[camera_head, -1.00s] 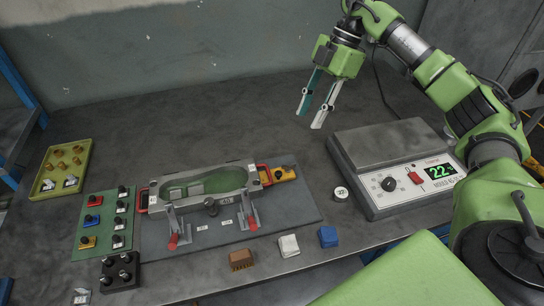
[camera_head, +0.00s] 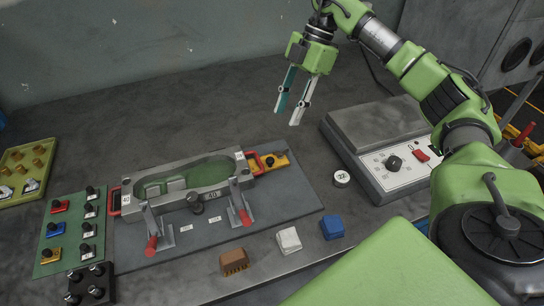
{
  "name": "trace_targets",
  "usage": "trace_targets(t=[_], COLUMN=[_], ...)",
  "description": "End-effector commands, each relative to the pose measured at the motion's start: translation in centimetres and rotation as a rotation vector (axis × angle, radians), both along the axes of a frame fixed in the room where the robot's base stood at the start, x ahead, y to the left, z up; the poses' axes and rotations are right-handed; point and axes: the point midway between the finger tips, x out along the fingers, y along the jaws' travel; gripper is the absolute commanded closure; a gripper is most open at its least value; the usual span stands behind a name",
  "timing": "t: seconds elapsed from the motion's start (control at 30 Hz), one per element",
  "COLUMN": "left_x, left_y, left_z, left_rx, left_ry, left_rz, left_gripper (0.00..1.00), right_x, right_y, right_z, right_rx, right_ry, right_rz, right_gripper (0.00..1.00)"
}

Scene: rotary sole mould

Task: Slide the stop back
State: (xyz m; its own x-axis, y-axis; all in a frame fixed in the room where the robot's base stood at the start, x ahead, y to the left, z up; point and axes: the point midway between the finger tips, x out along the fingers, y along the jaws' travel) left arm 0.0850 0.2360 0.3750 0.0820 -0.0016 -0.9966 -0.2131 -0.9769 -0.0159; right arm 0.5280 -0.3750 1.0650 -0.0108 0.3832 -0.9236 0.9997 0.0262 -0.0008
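The sole mould (camera_head: 185,185) is a grey metal frame with a green sole-shaped cavity and a red handle at each end. It lies on a dark grey plate (camera_head: 290,205) on the bench. Two upright toggle clamps with red grips (camera_head: 151,243) stand along the near side. My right gripper (camera_head: 287,115) is open and empty, pointing down above the bench behind the mould, apart from everything. My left gripper is out of view.
A grey device with a dial and red switch (camera_head: 385,150) stands at right. A green board with coloured knobbed blocks (camera_head: 72,230) and a yellow tray (camera_head: 27,191) are at left. The bench behind the mould is clear.

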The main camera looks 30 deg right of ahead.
Motion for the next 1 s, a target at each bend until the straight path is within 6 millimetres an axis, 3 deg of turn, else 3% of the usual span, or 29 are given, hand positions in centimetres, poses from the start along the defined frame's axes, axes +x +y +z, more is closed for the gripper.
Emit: trace_targets(t=[0.17,0.6,0.8,1.0], left_x=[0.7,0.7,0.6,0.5], left_y=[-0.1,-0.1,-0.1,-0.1], left_z=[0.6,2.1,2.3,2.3], left_rx=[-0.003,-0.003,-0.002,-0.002], left_ry=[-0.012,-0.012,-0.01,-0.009], left_rz=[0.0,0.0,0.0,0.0], left_gripper=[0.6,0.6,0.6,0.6], right_x=[-0.2,-0.3,-0.2,-0.2], right_y=[0.9,4.4,5.0,5.1], right_z=[-2.2,-10.2,-12.0,-12.3], right_rx=[-0.001,0.0,-0.001,-0.001], right_ry=[0.006,0.004,0.002,0.001], right_rz=[0.001,0.002,0.001,0.0], right_gripper=[0.67,0.67,0.67,0.67])
